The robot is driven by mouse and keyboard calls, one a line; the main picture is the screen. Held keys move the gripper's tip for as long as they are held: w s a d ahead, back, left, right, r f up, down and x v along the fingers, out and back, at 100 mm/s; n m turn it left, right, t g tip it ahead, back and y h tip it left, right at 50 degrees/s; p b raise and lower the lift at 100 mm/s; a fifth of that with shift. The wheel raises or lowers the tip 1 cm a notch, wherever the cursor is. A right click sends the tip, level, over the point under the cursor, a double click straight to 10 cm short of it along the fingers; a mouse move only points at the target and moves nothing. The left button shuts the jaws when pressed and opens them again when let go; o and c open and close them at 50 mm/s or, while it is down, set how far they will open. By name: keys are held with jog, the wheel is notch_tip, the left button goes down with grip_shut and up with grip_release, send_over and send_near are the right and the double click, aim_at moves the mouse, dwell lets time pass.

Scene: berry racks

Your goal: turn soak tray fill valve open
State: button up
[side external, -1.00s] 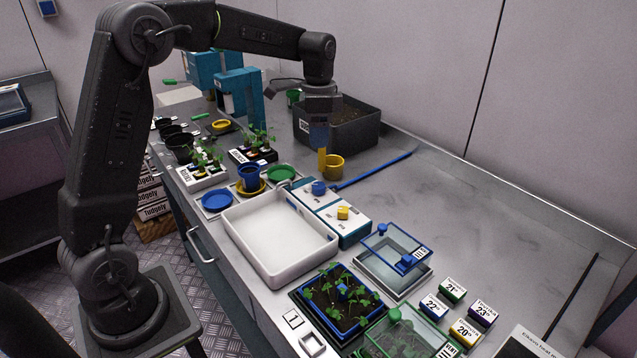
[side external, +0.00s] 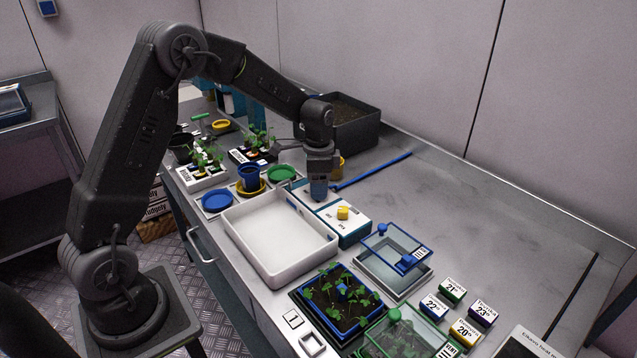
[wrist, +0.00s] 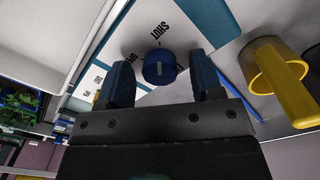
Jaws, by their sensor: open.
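A blue valve knob (wrist: 159,67) stands on a white panel with a teal edge, with SHUT and a partly hidden OPEN printed beside it in the wrist view. A pale mark shows on the knob. My gripper (wrist: 163,79) is open, with one finger at each side of the knob and gaps between. I cannot tell how far the fingertips are above the panel. In the side external view my gripper (side external: 318,193) is over the panel and hides the blue knob. The white soak tray (side external: 231,234) lies beside the panel, looking empty.
A yellow knob (side external: 343,213) sits on the same unit, close to my gripper. A yellow cup (wrist: 256,77) with a handle stands near the right finger. A blue rod (side external: 385,166) lies behind. The bench at right rear is clear.

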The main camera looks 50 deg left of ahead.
jog(key=shift+c, duration=0.4)
jog(key=c, duration=0.8)
jog(key=shift+c, duration=0.2)
jog(key=shift+n, duration=0.4)
jog(key=n, duration=0.3)
jog(key=shift+n, duration=0.4)
jog(key=n, duration=1.3)
jog(key=shift+n, duration=0.3)
